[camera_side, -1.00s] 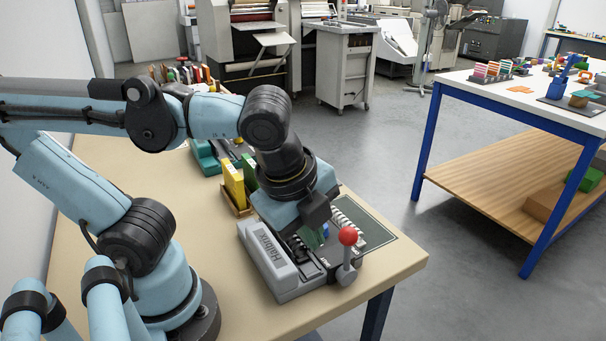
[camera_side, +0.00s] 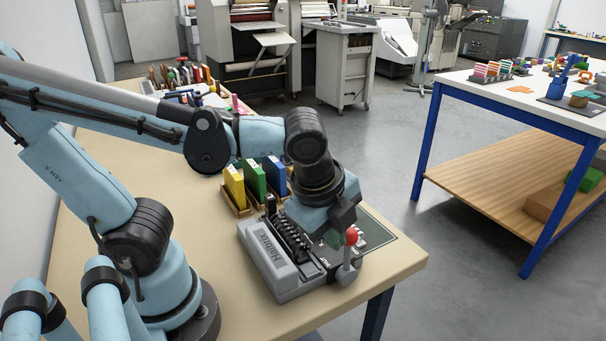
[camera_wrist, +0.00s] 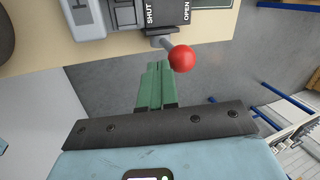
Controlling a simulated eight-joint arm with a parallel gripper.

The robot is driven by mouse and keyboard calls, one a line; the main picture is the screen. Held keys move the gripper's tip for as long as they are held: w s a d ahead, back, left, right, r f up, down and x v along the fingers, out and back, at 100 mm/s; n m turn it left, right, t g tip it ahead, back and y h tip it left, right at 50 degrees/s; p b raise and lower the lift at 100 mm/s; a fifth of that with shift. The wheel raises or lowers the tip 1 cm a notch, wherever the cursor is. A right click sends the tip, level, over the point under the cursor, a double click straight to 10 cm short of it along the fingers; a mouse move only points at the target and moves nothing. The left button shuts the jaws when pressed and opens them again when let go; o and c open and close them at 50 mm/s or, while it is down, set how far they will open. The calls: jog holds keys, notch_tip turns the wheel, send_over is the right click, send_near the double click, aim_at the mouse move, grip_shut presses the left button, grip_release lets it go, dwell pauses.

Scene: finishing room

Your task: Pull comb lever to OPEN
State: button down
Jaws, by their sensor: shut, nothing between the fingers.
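The comb lever (camera_side: 348,263) stands on the right end of the grey binding machine (camera_side: 272,262) and carries a red ball knob (camera_side: 352,237). In the wrist view the red knob (camera_wrist: 182,58) is close beyond my fingertips, and its shaft runs back to the machine, between the SHUT label (camera_wrist: 150,12) and the OPEN label (camera_wrist: 186,12). My gripper (camera_wrist: 158,68) has green fingers, shut and empty. In the side view it is just left of the knob, its fingertips partly hidden. I cannot tell whether they touch the lever.
Yellow, green and blue binders (camera_side: 255,180) stand in a holder behind the machine. A dark mat (camera_side: 383,238) lies at the table's right edge. The tan tabletop (camera_side: 385,272) is bare in front of the machine's right end.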

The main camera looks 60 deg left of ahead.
aim_at(352, 231)
jog(key=shift+w+r+g, duration=0.2)
jog(key=shift+w+g, duration=0.55)
jog(key=shift+w, duration=0.2)
jog(key=shift+w+r+g, duration=0.15)
jog(key=shift+w+g, duration=0.6)
jog(key=shift+w, duration=0.15)
jog(key=shift+w+f, duration=0.15)
jog(key=shift+w, duration=1.55)
